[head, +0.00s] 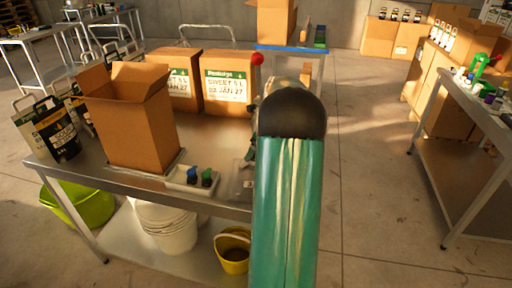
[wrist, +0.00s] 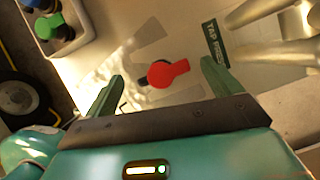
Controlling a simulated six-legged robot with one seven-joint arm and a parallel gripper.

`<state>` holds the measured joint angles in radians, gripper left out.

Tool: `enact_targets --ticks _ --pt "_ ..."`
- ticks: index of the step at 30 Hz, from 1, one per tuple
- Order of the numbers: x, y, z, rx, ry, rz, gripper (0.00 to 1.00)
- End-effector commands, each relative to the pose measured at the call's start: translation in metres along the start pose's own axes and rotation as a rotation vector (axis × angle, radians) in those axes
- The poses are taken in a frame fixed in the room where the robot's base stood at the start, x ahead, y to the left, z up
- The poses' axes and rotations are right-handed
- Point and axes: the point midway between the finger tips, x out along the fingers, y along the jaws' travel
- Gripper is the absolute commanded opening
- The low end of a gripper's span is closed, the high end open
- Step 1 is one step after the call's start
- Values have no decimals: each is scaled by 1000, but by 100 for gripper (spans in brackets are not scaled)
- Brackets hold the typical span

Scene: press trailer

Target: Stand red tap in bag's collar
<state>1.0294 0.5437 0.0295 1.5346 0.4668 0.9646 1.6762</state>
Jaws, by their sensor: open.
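The red tap (wrist: 167,73) shows in the wrist view, with a round end and a short flat handle pointing right. A small dark part shows at its left side. It is over a pale surface (wrist: 95,62) marked with a green label (wrist: 214,45) that starts with "TAP". My gripper (wrist: 162,70) is open, its green fingers apart on either side of the tap in the picture; I cannot tell whether they touch it. I cannot make out the bag's collar for sure.
A white tray (head: 176,185) with a blue and a green tap is on the steel table (head: 225,208). An open carton (head: 136,125), labelled boxes (head: 228,94) and black-and-white packs (head: 58,138) crowd the table. Floor right of my arm is clear up to another table (head: 456,150).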

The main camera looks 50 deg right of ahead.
Motion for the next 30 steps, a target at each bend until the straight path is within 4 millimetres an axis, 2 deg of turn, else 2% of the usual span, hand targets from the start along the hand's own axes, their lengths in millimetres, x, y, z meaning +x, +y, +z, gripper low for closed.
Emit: enact_targets --ticks 4,7,21,25,30 --pt "-4 0 0 0 0 -1 91" --pt "-14 0 0 0 0 -1 91" --pt "-112 0 0 -1 -1 -3 91" --pt "-129 0 0 0 -1 -2 91" --pt "-138 0 0 0 0 0 91"
